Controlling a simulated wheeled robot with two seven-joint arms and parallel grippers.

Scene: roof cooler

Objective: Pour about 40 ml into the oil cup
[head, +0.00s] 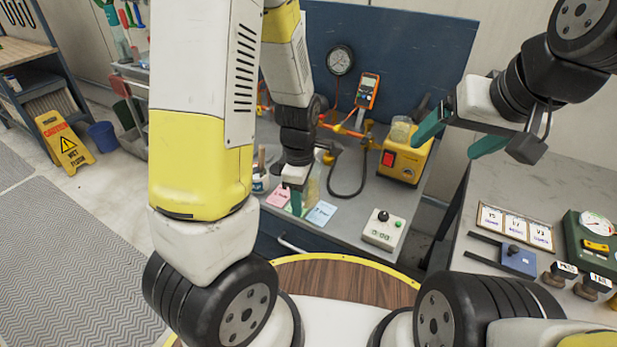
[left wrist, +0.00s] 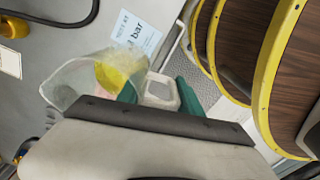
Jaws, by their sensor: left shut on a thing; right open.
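My left gripper (head: 297,202) is shut on a clear jug (head: 314,186), low over the grey bench, and partly hides it in the head view. In the left wrist view the jug (left wrist: 70,85) is in front of the green fingers, with its pale handle (left wrist: 160,90) between them. Yellow shows inside or through the jug; its level cannot be read. A clear cup (head: 401,131) sits on top of the yellow machine (head: 408,160) at the back right of the bench; it looks like the oil cup. My right gripper (head: 458,134) is open and empty, in the air right of the machine.
A pink card (head: 278,197) and a blue card (head: 321,213) lie by the jug. A hose (head: 350,188) loops between jug and machine. A gauge and multimeter (head: 367,90) are behind.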

